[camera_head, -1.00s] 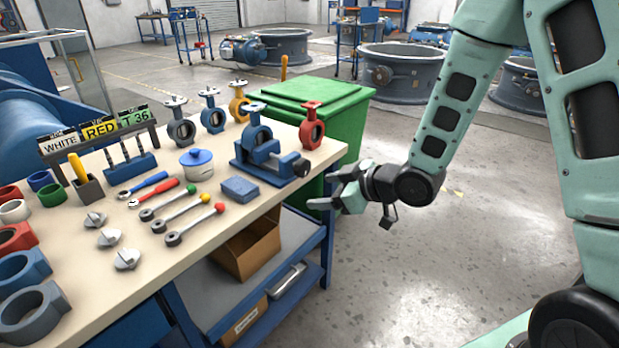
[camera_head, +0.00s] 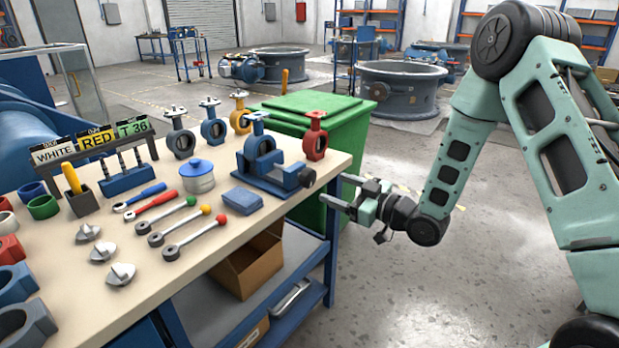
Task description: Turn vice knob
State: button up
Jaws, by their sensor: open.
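The blue vice (camera_head: 268,172) stands near the right end of the workbench, with a blue valve body (camera_head: 259,143) upright in it. Its dark round knob (camera_head: 307,177) faces right, close to the bench's right edge. My gripper (camera_head: 336,190) is open and empty, off the bench's right edge, to the right of the knob and apart from it. Its two fingers point left toward the bench, one above the other in the picture.
A green bin (camera_head: 305,108) stands behind the bench's right end. The floor to the right is clear.

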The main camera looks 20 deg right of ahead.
aim_at(312, 179)
jog(key=x, duration=0.9)
jog(key=shift+a, duration=0.1)
jog(key=shift+c, duration=0.3)
jog(key=c, duration=0.9)
